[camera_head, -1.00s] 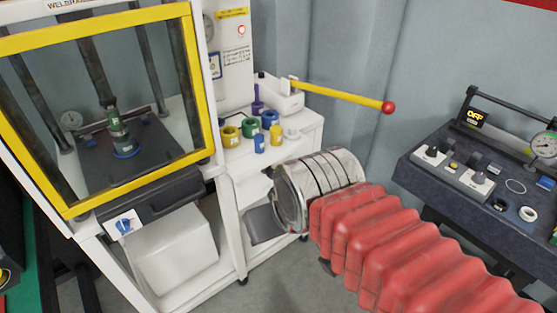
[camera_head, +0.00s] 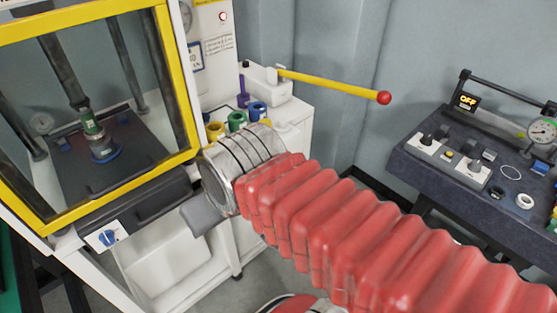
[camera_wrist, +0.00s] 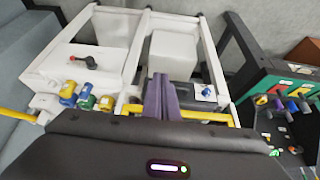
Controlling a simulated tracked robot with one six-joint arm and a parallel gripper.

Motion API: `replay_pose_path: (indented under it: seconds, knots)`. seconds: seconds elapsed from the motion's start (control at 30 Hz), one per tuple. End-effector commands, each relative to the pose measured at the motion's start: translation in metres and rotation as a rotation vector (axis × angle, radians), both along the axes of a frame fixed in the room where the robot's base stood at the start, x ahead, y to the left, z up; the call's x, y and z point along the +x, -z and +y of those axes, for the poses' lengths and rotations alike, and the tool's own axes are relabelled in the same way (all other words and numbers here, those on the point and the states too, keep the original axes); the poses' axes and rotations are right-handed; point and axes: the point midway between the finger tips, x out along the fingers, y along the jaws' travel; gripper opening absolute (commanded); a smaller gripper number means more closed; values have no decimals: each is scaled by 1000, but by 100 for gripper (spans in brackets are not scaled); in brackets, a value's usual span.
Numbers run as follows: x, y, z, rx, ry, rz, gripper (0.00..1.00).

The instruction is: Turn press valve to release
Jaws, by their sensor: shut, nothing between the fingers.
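The press valve is a blue knob (camera_head: 108,238) on a small white plate at the front of the press, below its dark bed. In the wrist view the blue knob (camera_wrist: 206,92) is to the right of the fingers. My gripper (camera_wrist: 162,82) shows there as two purple-grey fingers, closed together and empty. In the head view my gripper (camera_head: 203,213) is a grey tip to the right of the knob, apart from it. My red bellows-covered arm and clear wrist hide part of the bench behind.
The press has a yellow-framed guard (camera_head: 175,85) with a green part inside. A yellow lever (camera_head: 330,86) with a red ball end sticks out behind my wrist. Colored cups (camera_head: 237,119) stand on the white bench. A dark control console (camera_head: 470,185) stands at right.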

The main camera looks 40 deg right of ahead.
Motion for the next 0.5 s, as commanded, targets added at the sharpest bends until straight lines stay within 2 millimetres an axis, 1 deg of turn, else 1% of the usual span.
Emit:
replay_pose_path:
  seconds: [0.17, 0.27, 0.3, 0.37, 0.47, 0.5]
  knots:
    - [4, 1, -4, -8, 4, -4, 0]
    - [15, 4, -12, -29, 13, -18, 0]
    - [22, 6, -15, -42, 18, -26, 0]
    - [34, 9, -26, -67, 25, -42, 0]
    - [56, 16, -50, -118, 35, -72, 0]
    - [65, 20, -61, -141, 38, -84, 0]
